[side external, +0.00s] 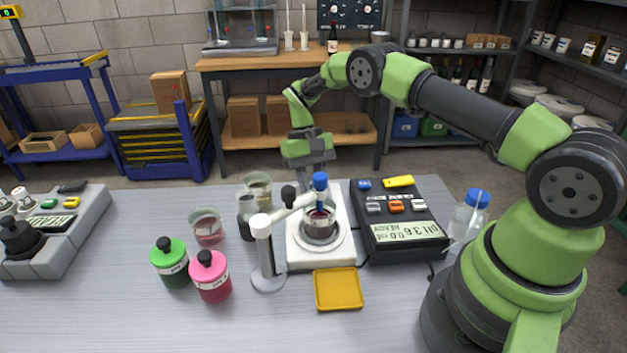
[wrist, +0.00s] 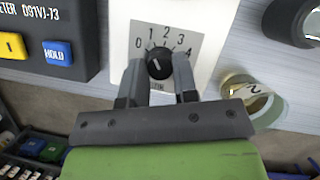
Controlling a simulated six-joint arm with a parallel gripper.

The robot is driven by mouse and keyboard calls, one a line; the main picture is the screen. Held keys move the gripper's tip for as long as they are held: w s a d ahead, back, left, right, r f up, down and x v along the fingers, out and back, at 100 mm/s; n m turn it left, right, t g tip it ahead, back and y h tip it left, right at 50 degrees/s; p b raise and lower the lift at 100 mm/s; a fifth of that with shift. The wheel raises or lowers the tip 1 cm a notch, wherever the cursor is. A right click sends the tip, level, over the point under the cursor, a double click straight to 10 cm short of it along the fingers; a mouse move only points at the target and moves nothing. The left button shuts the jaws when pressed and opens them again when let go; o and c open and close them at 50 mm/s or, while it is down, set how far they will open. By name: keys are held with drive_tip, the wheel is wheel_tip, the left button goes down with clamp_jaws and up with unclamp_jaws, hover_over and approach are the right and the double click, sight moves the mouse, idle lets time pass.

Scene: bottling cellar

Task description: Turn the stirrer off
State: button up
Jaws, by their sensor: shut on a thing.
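The stirrer (side external: 340,254) is a white box on the bench, with a beaker (side external: 320,226) of dark liquid on its round plate. A probe with a blue cap (side external: 320,181) dips into the beaker. In the wrist view, the stirrer's panel (wrist: 197,22) has a scale from 0 to 4 around a black knob (wrist: 158,65). A small pale mark on the knob seems to point up and left; its exact setting is unclear. My gripper (wrist: 158,74) is shut on the knob, one finger on each side. In the side view, my gripper (side external: 309,166) is at the stirrer's far end.
A pH meter (side external: 402,222) stands close right of the stirrer. A probe stand (side external: 264,255), green bottle (side external: 170,262), pink bottle (side external: 210,276) and glass beaker (side external: 206,226) stand to the left. A yellow tray (side external: 339,289) lies in front. The bench's near left is clear.

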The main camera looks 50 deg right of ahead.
drive_tip(key=n+h, duration=0.1)
drive_tip(key=n, duration=0.3)
drive_tip(key=shift+a+n+g+h, duration=0.15)
drive_tip(key=shift+n+g+h, duration=0.15)
drive_tip(key=shift+n+h, duration=0.1)
idle(0.4)
drive_tip(key=o, duration=0.9)
drive_tip(key=v, duration=0.4)
drive_tip(key=shift+w+r, duration=0.15)
drive_tip(key=shift+r, duration=0.15)
wheel_tip(320, 180, up, 7)
drive_tip(key=shift+r, duration=0.15)
